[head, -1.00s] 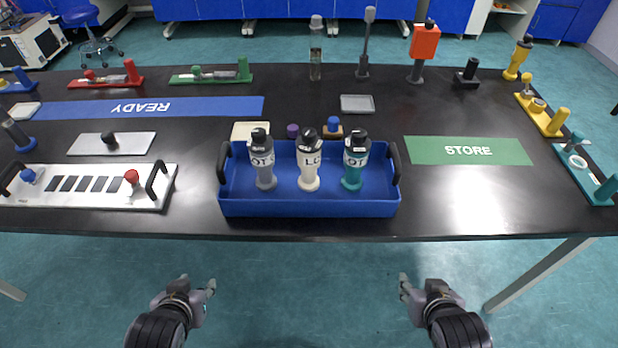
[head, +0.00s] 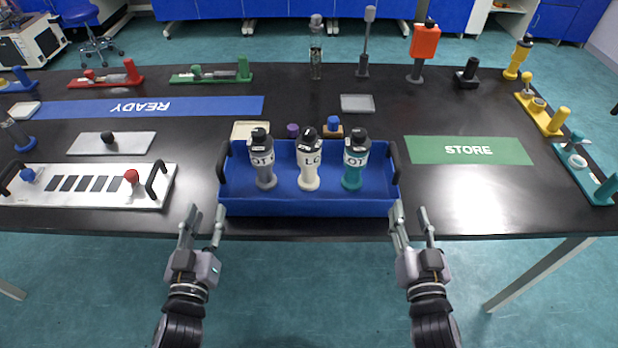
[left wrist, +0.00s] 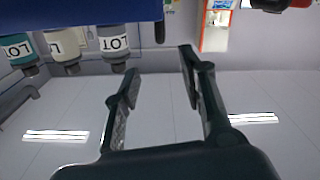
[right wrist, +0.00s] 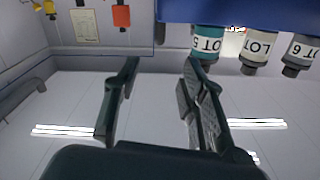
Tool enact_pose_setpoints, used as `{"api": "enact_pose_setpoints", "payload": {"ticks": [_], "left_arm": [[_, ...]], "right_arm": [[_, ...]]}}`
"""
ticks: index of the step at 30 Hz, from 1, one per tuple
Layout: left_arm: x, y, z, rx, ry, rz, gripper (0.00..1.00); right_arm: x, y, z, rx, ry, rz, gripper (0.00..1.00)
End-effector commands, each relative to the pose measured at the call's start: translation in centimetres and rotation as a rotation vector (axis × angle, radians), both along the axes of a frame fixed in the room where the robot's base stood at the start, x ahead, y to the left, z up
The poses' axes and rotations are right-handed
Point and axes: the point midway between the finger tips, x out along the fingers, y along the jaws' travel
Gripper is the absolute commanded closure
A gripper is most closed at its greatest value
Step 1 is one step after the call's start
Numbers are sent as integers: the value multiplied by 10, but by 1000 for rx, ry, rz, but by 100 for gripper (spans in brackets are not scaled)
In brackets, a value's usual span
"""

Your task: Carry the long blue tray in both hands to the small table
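The long blue tray (head: 308,208) sits on the black table near its front edge, with a black handle at each end. The left handle (head: 222,162) and right handle (head: 395,162) are both free. Three labelled bottles stand in it: grey (head: 263,160), cream (head: 308,162) and teal (head: 354,162). My left gripper (head: 204,212) is open and empty in front of the tray's left end. My right gripper (head: 411,212) is open and empty in front of its right end. The wrist views show the tray's blue side (left wrist: 80,12), (right wrist: 235,10) and open fingers. I cannot make out the small table.
A white panel (head: 90,200) with knobs lies left of the tray. Small blocks stand just behind the tray. Teal and yellow racks line the right edge.

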Motion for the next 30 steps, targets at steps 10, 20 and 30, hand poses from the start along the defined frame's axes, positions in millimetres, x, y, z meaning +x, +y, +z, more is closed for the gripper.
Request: {"api": "enact_pose_setpoints", "payload": {"ticks": [10,20,30], "left_arm": [[30,-1,2,2,-5,-2,62],[93,0,2,4,-2,-1,62],[154,-1,1,2,-1,1,62]], "right_arm": [[30,-1,2,-3,-4,0,62],[93,-2,2,-3,-2,1,62],[153,-2,1,-2,-1,0,62]]}}
